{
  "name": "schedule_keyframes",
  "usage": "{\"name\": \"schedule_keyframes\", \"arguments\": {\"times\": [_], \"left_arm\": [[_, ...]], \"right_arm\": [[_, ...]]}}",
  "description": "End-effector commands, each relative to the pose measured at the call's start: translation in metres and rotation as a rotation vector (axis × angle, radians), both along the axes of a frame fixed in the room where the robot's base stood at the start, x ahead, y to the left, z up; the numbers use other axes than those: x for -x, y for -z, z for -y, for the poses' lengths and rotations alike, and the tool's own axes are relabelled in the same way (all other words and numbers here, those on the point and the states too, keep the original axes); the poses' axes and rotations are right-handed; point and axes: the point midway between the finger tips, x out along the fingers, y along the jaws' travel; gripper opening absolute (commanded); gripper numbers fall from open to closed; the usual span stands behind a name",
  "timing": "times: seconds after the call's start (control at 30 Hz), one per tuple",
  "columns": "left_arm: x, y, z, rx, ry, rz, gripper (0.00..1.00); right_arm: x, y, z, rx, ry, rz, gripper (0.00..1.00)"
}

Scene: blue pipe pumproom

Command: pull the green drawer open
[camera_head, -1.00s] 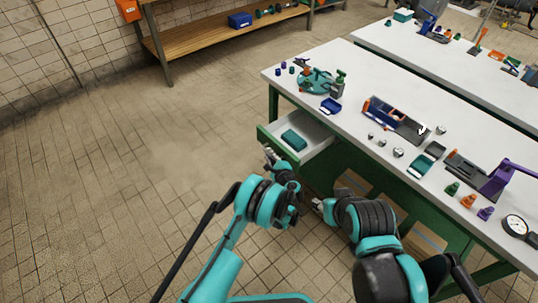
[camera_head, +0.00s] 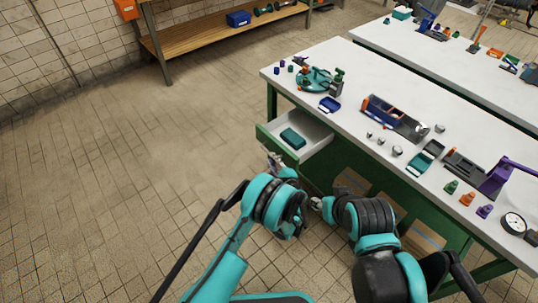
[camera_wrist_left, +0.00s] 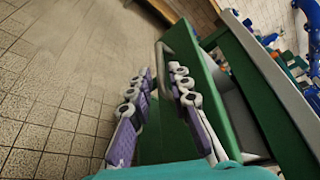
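The green drawer (camera_head: 276,145) stands pulled out from the bench, with its grey inside showing and a teal box (camera_head: 293,139) in it. In the left wrist view its green front (camera_wrist_left: 207,85) carries a grey bar handle (camera_wrist_left: 164,62). My left gripper (camera_head: 273,159) is at the drawer front. In the wrist view its two purple-padded fingers (camera_wrist_left: 161,85) are spread apart, one on each side of the handle bar as seen here. Whether they touch it I cannot tell. My right gripper (camera_head: 315,203) is right of my left arm, below the bench edge; its fingers are too small to read.
The white bench top (camera_head: 345,140) holds a blue toolbox (camera_head: 385,110), small parts and a purple press (camera_head: 497,180). Boxes (camera_head: 350,181) sit under the bench. A wooden shelf (camera_head: 205,35) stands by the wall. The tiled floor left of the drawer is clear.

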Motion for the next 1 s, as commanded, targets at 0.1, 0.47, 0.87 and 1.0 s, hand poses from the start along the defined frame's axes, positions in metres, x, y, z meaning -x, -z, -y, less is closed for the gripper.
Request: {"name": "schedule_keyframes", "arguments": {"times": [0.1, 0.47, 0.87, 1.0], "left_arm": [[0.025, -0.006, 0.009, 0.000, 0.003, 0.001, 0.19], [0.057, -0.014, 0.019, -0.001, -0.004, -0.001, 0.19], [0.056, -0.014, 0.019, -0.001, -0.005, -0.001, 0.19], [0.055, -0.017, 0.017, 0.008, -0.009, -0.005, 0.19]], "right_arm": [[0.000, 0.000, 0.000, 0.000, 0.000, 0.000, 0.40], [0.000, 0.000, 0.000, 0.000, 0.000, 0.000, 0.40], [0.000, 0.000, 0.000, 0.000, 0.000, 0.000, 0.40], [0.000, 0.000, 0.000, 0.000, 0.000, 0.000, 0.40]]}}
